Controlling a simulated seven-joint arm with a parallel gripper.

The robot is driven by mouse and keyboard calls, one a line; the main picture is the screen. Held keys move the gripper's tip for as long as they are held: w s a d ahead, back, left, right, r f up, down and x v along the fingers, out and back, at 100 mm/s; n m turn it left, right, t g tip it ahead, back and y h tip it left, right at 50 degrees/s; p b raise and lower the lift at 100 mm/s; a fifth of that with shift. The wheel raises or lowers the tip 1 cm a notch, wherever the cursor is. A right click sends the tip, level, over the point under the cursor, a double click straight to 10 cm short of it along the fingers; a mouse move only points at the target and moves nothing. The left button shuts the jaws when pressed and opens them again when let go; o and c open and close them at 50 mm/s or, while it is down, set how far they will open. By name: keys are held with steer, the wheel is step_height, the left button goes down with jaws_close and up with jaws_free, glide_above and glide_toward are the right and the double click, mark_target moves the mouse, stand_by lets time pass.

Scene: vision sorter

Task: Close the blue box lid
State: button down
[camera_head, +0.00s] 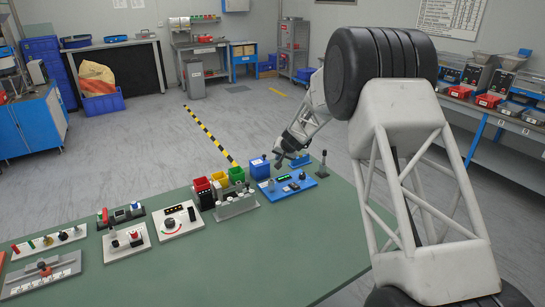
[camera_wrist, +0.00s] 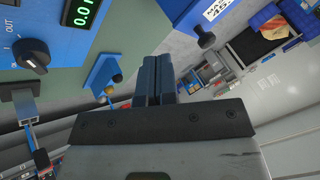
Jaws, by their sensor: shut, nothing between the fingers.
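A small blue box (camera_head: 259,169) stands near the far edge of the green table in the head view, just left of my gripper. A small dark knob-like piece shows at its top. The lid's angle is too small to tell. My gripper (camera_head: 281,161) is above the table's far edge, apart from the box. Its fingers, also in the wrist view (camera_wrist: 159,70), are together with nothing between them.
A blue device with a green display (camera_head: 287,184) lies in front of the gripper. A blue piece (camera_head: 299,161) and a joystick (camera_head: 322,166) are to the right. Green, yellow and red bins (camera_head: 202,190) stand left of the box. The near table (camera_head: 300,245) is bare.

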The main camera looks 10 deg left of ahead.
steer(key=v, duration=0.9)
steer(key=shift+r, duration=0.3)
steer(key=shift+s+d+r, duration=0.1)
steer(key=shift+s+d, duration=0.05)
steer(key=s+d+r+h, duration=0.1)
steer(key=s+d+r, duration=0.9)
steer(key=s, duration=0.4)
steer(key=s+d+r+h, duration=0.1)
steer(key=s+d+r, duration=0.6)
steer(key=s+d, duration=0.6)
steer(key=s+d+f+h, duration=0.1)
steer(key=s+d, duration=0.4)
steer(key=s, duration=0.7)
steer(key=s+d+f+m+g+h, duration=0.1)
steer(key=s+d, duration=0.3)
steer(key=s, duration=0.8)
steer(key=s+d+f+g+h, duration=0.1)
steer(key=s+d, duration=0.4)
steer(key=s, duration=0.7)
steer(key=shift+s+d+h, duration=0.15)
steer(key=shift+d+h, duration=0.15)
steer(key=shift+h, duration=0.2)
